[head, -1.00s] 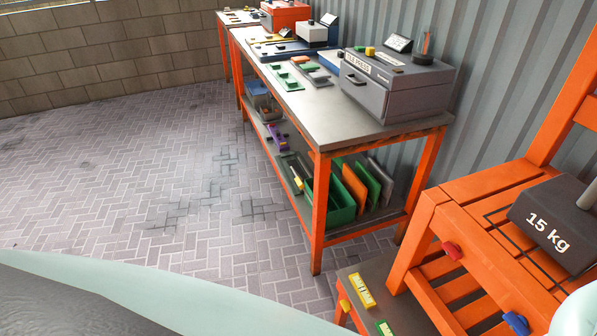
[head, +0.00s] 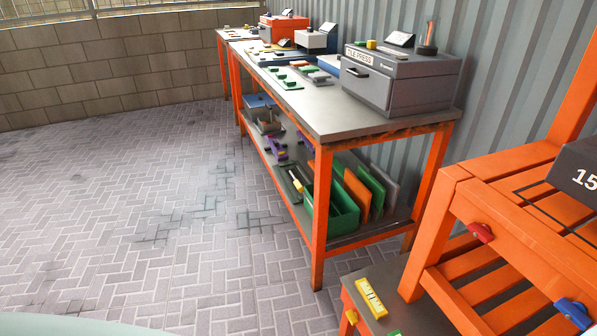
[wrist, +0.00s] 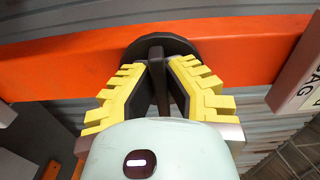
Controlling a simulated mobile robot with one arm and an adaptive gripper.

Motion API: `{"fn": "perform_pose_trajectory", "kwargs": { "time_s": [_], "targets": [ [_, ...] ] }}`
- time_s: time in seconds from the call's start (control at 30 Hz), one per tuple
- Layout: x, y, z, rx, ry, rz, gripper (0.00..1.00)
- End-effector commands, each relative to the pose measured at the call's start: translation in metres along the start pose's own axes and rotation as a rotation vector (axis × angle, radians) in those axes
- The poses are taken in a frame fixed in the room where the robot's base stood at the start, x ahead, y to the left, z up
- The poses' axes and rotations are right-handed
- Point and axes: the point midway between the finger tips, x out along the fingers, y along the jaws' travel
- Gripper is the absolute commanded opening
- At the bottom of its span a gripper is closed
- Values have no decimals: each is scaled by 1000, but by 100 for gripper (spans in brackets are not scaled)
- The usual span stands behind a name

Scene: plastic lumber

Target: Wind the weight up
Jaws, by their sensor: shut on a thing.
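In the wrist view my gripper (wrist: 160,82) has its yellow stepped fingers shut on a dark bar-like handle (wrist: 156,55). The handle stands in front of a dark round disc (wrist: 180,43) on an orange beam (wrist: 90,55). The handle's lower end is hidden by my gripper. My gripper is not in the head view.
A steel-topped orange bench (head: 345,118) carries a grey tile press (head: 400,82) and other machines along the corrugated wall. A low table (head: 405,310) with a yellow block (head: 371,298) stands beside the frame. The brick floor (head: 130,215) at left is clear.

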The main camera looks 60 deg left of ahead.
Motion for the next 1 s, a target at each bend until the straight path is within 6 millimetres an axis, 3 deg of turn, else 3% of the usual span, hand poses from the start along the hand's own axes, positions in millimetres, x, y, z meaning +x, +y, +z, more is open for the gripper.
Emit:
{"fn": "perform_pose_trajectory", "kwargs": {
  "time_s": [0.03, 1.0],
  "targets": [
    [2, 13, 3, -49, -5, 9, 0],
    [2, 24, -4, -967, -13, 16, 0]
  ]
}}
